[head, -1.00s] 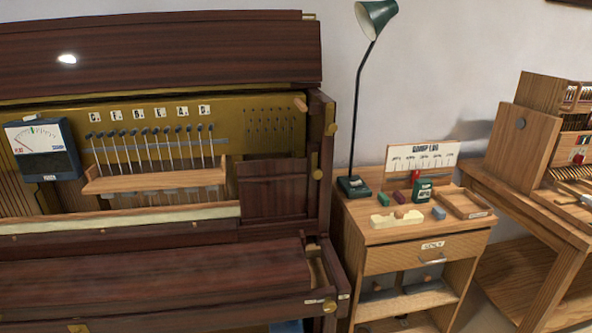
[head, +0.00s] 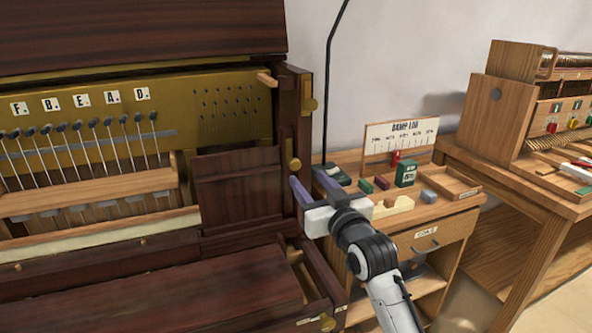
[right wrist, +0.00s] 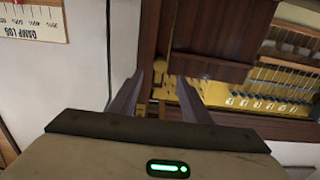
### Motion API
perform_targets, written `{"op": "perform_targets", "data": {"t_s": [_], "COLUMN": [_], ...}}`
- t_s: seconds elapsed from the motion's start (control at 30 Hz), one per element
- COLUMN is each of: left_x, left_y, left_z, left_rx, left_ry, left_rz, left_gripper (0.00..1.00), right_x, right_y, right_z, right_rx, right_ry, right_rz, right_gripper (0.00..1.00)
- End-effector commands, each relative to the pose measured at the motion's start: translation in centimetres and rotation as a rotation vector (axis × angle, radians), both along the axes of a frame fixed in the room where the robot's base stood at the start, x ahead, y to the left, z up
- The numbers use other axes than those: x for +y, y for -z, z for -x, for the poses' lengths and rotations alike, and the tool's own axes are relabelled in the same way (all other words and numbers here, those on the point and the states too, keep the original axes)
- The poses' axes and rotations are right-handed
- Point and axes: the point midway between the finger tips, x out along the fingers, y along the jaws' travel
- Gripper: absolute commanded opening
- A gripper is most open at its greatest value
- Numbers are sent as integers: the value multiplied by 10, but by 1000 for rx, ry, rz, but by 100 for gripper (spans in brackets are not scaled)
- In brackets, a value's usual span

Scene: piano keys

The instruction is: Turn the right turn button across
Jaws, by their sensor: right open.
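The piano's right post (head: 302,135) carries two brass fittings that look like turn buttons. The upper one (head: 309,104) has a round knob on an upright plate. The lower one (head: 294,163) is a small round brass piece at the front of the post. I cannot tell for sure which is the right turn button. My right gripper (head: 312,186) is open and empty, just below and right of the lower brass piece, apart from it. In the right wrist view its two fingers (right wrist: 172,78) point toward the dark wood, with a brass patch between them. My left gripper is not in view.
A side cabinet (head: 450,213) right of the piano holds a green box (head: 406,173), small blocks, a tray and a damp log card (head: 400,138). A lamp pole (head: 331,80) rises close behind the gripper. A workbench (head: 500,170) stands further right.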

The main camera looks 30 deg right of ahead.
Motion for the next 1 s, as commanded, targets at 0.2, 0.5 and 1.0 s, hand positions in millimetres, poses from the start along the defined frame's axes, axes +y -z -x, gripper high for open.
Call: {"op": "perform_targets", "data": {"t_s": [0.2, 0.5, 1.0], "left_x": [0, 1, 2], "left_y": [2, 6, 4], "left_z": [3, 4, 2], "left_rx": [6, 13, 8], "left_ry": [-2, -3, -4], "left_rz": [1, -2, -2], "left_gripper": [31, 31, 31], "right_x": [-10, -16, -16], "right_y": [0, 1, 1], "right_z": [-42, -69, -71], "right_rx": [0, 1, 2], "right_ry": [-1, -3, -2], "right_rz": [1, 1, 1], "right_gripper": [43, 43, 6]}}
